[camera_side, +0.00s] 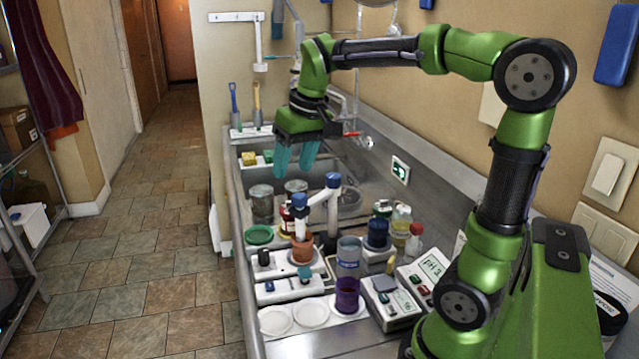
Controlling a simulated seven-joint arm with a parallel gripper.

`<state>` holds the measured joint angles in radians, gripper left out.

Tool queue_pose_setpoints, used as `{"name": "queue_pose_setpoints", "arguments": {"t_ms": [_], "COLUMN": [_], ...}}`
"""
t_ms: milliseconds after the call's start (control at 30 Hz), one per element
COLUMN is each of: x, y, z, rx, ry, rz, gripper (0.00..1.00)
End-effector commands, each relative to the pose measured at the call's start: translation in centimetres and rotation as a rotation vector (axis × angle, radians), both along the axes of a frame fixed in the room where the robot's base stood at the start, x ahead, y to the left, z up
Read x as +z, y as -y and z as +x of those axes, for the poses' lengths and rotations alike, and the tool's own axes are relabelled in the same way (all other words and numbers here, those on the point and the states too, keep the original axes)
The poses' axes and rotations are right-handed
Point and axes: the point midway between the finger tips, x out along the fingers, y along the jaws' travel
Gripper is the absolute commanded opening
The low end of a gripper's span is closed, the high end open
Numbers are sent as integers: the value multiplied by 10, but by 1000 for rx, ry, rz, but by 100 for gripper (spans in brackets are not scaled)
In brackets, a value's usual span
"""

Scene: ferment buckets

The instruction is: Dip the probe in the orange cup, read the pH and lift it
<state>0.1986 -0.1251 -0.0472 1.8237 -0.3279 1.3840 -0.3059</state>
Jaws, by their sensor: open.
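The orange cup (302,249) stands upright among the items in the middle of the worktop. A slim blue-capped piece that looks like the probe (299,204) stands above the cup. I cannot tell whether its tip is inside the cup. A pale arm joins it to a second blue-topped upright (333,183) at its right. A pH meter (433,267) lies at the right with "pH" on its screen; the digits are too small to read surely. My gripper (294,168) is open and empty, its teal fingers pointing down above and behind the probe, over the sink area.
A purple cup (347,296) and a clear blue-banded cup (349,252) stand at the front. White dishes (311,313) lie at the front left. A second meter (390,301), a dark blue jar (377,234) and bottles (401,219) crowd the right. Metal cans (261,203) stand behind.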

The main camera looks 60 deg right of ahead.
Motion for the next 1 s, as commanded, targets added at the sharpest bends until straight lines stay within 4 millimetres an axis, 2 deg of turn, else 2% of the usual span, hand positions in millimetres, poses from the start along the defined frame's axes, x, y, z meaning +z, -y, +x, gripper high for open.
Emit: {"name": "queue_pose_setpoints", "arguments": {"t_ms": [33, 100, 200, 333, 400, 467, 633, 767, 1000], "x": [6, 15, 28, 50, 63, 68, 60, 43, -9], "y": [18, 39, 61, 72, 69, 65, 61, 60, 60], "z": [13, 25, 35, 40, 36, 32, 29, 29, 28], "rx": [6, 26, 52, 96, 122, 143, 181, 181, 180], "ry": [-50, -116, -195, -252, -257, -268, -284, -285, -284], "rz": [-19, -41, -55, -57, -52, -40, -24, -21, -21], "gripper": [55, 55, 55, 55, 55, 55, 55, 55, 55]}}
